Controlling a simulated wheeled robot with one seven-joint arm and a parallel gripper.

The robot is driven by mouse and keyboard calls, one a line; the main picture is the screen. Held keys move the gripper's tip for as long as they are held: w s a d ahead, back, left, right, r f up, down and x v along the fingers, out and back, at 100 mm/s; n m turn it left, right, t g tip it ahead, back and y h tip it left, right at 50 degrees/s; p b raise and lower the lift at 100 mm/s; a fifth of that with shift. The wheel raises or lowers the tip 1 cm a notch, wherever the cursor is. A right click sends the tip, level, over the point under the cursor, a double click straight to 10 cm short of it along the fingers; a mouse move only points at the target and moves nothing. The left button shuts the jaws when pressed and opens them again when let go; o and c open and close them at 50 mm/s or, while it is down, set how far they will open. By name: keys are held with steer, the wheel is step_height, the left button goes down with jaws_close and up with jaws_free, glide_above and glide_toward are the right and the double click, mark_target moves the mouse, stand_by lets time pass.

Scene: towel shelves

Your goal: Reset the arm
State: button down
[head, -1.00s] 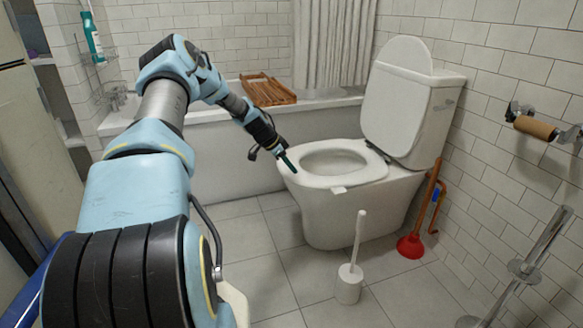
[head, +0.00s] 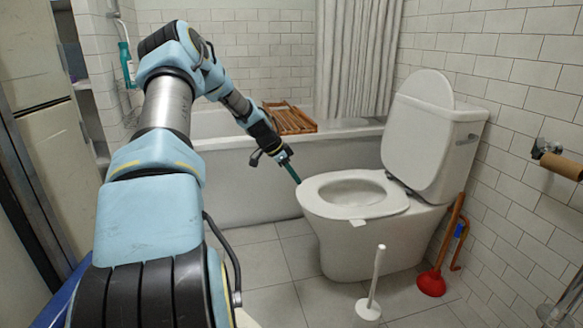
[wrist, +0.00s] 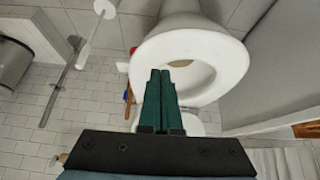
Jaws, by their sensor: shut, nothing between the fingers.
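My gripper (head: 291,171) is at the end of my outstretched arm, just left of the front of the toilet (head: 357,196) in the head view. Its dark green fingers are together with nothing between them. In the wrist view the shut gripper (wrist: 161,75) points toward the toilet seat (wrist: 222,52), which lies behind the fingers in the picture. I cannot tell whether the fingertips touch the toilet. The toilet's lid is raised and its seat is down.
A toilet brush (head: 371,290) stands on the floor before the toilet. A red plunger (head: 434,280) leans at the right wall. The bathtub (head: 240,180) with a wooden rack (head: 290,119) is behind. A paper-roll holder (head: 560,165) juts from the right wall. Floor at front is open.

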steer(key=s+a+r+n+y, duration=0.2)
steer(key=s+a+r+n, duration=0.25)
steer(key=s, duration=0.65)
steer(key=s+a+r+n+y, duration=0.25)
steer(key=s+a+n, duration=0.2)
steer(key=s, duration=0.75)
steer(key=s+a+r+n+y, duration=0.1)
steer(key=s+a+r+n, duration=0.35)
steer(key=s, duration=0.65)
step_height(320, 180, up, 24)
steer(key=p, duration=2.5)
steer(key=shift+d+r+n, duration=0.15)
steer(key=shift+n, duration=0.2)
